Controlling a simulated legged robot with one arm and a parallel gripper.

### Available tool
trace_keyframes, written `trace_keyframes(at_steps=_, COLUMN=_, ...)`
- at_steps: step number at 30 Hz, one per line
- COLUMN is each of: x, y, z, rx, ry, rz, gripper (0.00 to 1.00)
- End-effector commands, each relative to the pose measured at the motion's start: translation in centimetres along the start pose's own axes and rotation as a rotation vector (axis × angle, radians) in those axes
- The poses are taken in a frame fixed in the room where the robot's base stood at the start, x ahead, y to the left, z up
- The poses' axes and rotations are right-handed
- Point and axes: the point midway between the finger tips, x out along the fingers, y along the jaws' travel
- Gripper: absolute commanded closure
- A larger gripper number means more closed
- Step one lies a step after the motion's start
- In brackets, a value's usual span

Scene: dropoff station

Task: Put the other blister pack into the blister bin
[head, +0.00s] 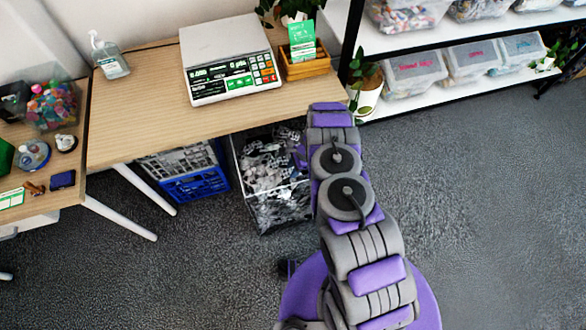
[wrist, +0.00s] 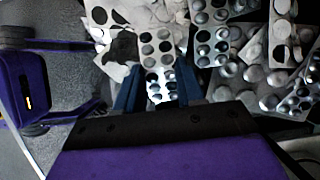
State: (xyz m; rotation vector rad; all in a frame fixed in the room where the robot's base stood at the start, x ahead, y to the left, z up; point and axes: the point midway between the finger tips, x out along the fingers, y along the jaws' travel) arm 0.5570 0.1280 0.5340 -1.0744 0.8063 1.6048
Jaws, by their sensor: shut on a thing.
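The blister bin (head: 282,188) is a clear-walled box on the floor under the table's right end, filled with silver and white blister packs. My gripper (wrist: 158,84) shows in the wrist view, with its two dark blue fingers pointing at the packs. It is shut on a blister pack (wrist: 160,89), a white strip with dark round blisters between the fingers. The pack is over or against the heap in the bin; I cannot tell whether it touches. In the head view my arm reaches to the bin's right side and the gripper is mostly hidden.
A blue crate (head: 197,186) stands left of the bin. The wooden table (head: 140,120) overhangs both, with a scale (head: 230,60) and a sanitizer bottle (head: 109,57) on it. A shelf (head: 440,35) with tubs and a potted plant (head: 366,88) are at right. The right floor is clear.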

Motion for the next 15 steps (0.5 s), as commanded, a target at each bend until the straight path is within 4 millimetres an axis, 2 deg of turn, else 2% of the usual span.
trace_keyframes(at_steps=1, x=0.16, y=0.01, z=-0.08, rx=0.0, ry=0.0, rz=0.0, gripper=0.61)
trace_keyframes(at_steps=9, x=0.1, y=0.05, z=-0.08, rx=0.001, ry=0.0, rz=0.001, gripper=0.37)
trace_keyframes(at_steps=15, x=0.1, y=0.07, z=-0.09, rx=0.001, ry=-0.001, rz=0.001, gripper=0.37)
